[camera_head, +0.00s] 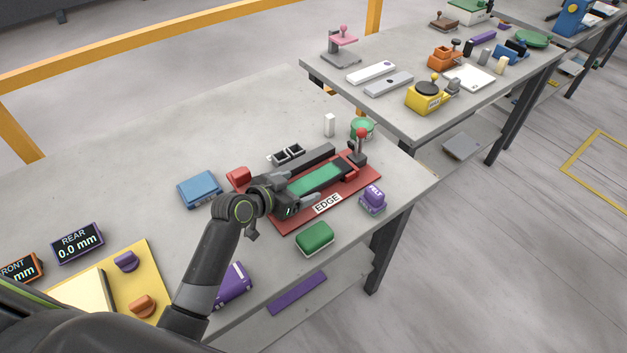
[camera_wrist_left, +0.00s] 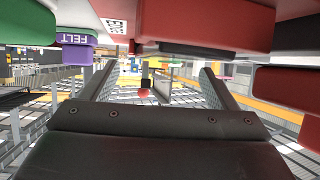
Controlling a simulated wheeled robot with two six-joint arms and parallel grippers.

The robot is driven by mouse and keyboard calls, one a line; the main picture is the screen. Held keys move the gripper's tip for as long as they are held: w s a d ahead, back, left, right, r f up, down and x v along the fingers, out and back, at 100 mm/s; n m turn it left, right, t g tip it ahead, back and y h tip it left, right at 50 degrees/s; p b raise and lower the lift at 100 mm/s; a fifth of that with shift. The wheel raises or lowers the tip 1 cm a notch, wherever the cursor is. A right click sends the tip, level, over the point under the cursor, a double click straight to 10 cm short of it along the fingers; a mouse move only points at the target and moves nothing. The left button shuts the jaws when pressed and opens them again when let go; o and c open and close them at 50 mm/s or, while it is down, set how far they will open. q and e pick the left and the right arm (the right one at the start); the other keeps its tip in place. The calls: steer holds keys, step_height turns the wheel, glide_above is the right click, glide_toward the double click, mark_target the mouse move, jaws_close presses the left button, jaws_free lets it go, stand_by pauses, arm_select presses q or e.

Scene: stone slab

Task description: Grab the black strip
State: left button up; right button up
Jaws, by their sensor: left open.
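A long dark grey to black strip (camera_head: 318,157) lies along the back of the red fixture (camera_head: 290,222) labelled EDGE, behind a green block (camera_head: 318,180). My left gripper (camera_head: 302,196) is over the left front part of the fixture, in front of the strip and apart from it. In the left wrist view the two fingers (camera_wrist_left: 155,82) are spread with nothing clearly between them. The fixture's underside or edge (camera_wrist_left: 205,25) fills the top of that view; I cannot pick out the strip there for sure. My right gripper is not in view.
Around the fixture are a red-knobbed lever (camera_head: 361,135), a purple FELT block (camera_head: 373,200), a green block (camera_head: 315,238), a blue box (camera_head: 200,189) and a black holder with slots (camera_head: 286,155). A white block (camera_head: 329,125) stands behind. The table's back left is clear.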

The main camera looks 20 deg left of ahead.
mark_target(313, 180)
arm_select(q)
steer(key=shift+w+d+f+p, duration=0.1)
steer(key=shift+w+d+p, duration=0.2)
steer(key=shift+w, duration=0.3)
steer(key=shift+p+x, duration=0.4)
steer(key=shift+x, duration=1.5)
